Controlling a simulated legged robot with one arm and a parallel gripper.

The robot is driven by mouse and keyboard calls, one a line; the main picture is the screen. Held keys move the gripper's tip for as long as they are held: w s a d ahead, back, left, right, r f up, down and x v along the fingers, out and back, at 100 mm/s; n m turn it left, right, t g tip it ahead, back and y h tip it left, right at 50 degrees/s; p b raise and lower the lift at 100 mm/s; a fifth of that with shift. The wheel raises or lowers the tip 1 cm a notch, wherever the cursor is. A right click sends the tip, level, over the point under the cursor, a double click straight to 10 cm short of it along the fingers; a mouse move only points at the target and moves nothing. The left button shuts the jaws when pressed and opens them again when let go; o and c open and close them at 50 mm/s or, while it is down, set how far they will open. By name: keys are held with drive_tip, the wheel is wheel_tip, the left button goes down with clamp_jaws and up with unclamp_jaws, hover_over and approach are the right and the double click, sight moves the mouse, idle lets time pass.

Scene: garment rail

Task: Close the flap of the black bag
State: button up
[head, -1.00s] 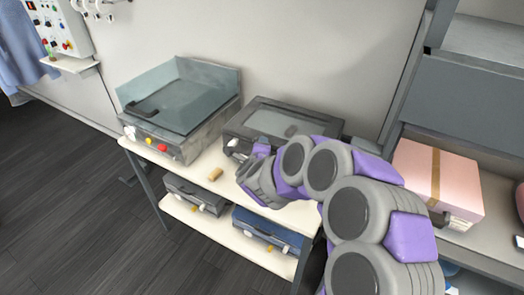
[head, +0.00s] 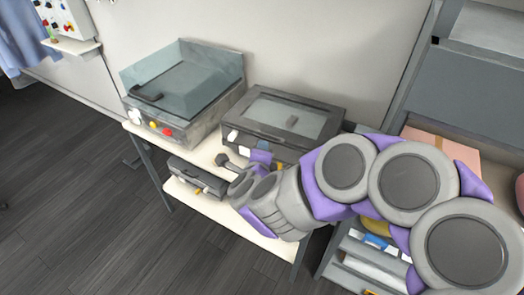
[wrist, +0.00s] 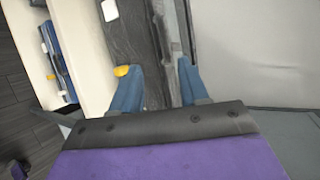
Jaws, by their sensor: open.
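No soft black bag with a flap is clear to see. The nearest match is a dark case (head: 245,128) with a windowed lid on the top shelf, its right front hidden behind my arm. Its lid looks flat and down. A smaller black case (head: 198,175) lies on the lower shelf. In the wrist view my gripper (wrist: 158,82) is open, its blue fingers apart. A dark grey surface (wrist: 142,35) lies between and beyond them, with a yellow knob (wrist: 122,70) by the left finger. I cannot tell whether the fingers touch it.
A grey appliance (head: 190,90) with a raised back guard stands left of the dark case. A blue case (wrist: 52,50) lies on the lower shelf. A pink box (head: 440,150) sits on a rack at right. The floor (head: 80,180) at left is clear.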

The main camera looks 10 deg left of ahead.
drive_tip(key=shift+b+v, duration=0.85)
drive_tip(key=shift+v, duration=0.15)
drive_tip(key=shift+d, duration=0.1)
drive_tip(key=s+d+r+n+g+y, duration=0.2)
drive_tip(key=s+n+g+y, duration=0.5)
drive_tip(key=n, duration=0.5)
drive_tip(key=s+d+f+n+g+h, duration=0.3)
drive_tip(key=s+d+n+g+h, duration=0.3)
drive_tip(key=s+d, duration=1.7)
drive_tip(key=s+g+h, duration=0.1)
drive_tip(key=g+h, duration=0.1)
drive_tip(key=shift+f+n+h, duration=0.2)
drive_tip(key=shift+n+h, duration=0.1)
drive_tip(key=shift+n, duration=0.1)
